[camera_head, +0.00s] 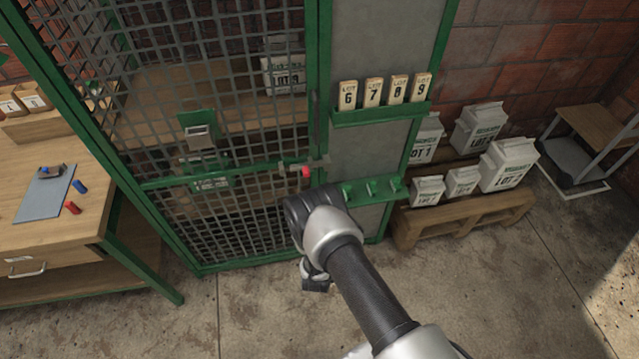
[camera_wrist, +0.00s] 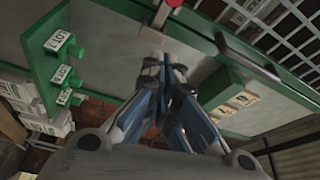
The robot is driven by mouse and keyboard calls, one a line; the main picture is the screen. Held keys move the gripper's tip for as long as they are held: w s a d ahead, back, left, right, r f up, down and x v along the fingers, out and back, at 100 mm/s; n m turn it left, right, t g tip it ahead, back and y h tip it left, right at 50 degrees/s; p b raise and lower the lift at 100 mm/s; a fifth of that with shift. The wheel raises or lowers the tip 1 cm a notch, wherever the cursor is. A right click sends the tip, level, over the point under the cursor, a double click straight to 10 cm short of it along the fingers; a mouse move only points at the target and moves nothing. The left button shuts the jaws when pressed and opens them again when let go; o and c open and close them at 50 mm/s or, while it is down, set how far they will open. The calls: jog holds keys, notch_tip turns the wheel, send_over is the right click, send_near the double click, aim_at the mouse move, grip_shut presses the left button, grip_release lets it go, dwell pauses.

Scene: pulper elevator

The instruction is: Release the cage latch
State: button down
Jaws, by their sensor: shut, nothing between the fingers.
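The cage door (camera_head: 225,130) is green-framed wire mesh and stands closed against a grey panel. The cage latch (camera_head: 290,168) is a grey metal bolt with a red knob (camera_head: 306,172) at the door's right edge. In the wrist view the red knob (camera_wrist: 174,3) and grey latch metal (camera_wrist: 157,17) show at the top edge, beyond the fingertips. My gripper (camera_wrist: 166,72) is shut and empty, its fingers together, apart from the latch. In the head view my gripper (camera_head: 316,282) hangs below the latch, partly hidden by my wrist.
A green rack (camera_head: 382,114) holds lot cards 6 to 9. Below it is a green hook rail (camera_head: 372,190). A pallet (camera_head: 455,218) with several white sacks stands right. A wooden workbench (camera_head: 60,220) is left. A dark bar (camera_wrist: 247,57) crosses near the fingers. The front floor is clear.

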aim_at(330, 164)
jog(key=w+b, duration=0.1)
jog(key=w, duration=0.2)
jog(key=w+b, duration=0.1)
jog(key=w, duration=0.5)
jog(key=shift+w+d+r+b, duration=0.3)
jog(key=shift+w+b, duration=0.1)
jog(key=a, duration=0.1)
jog(key=s+a, duration=0.1)
jog(key=a, duration=0.2)
jog(key=shift+s+f+b, duration=0.15)
jog(key=shift+f+b, duration=0.2)
jog(key=shift+f, duration=0.05)
jog(key=a, duration=0.1)
jog(key=s+a+b, duration=0.1)
jog(key=a, duration=0.1)
jog(key=a+b, duration=0.1)
jog(key=a, duration=0.1)
jog(key=shift+s, duration=0.25)
jog(key=shift+a, duration=0.1)
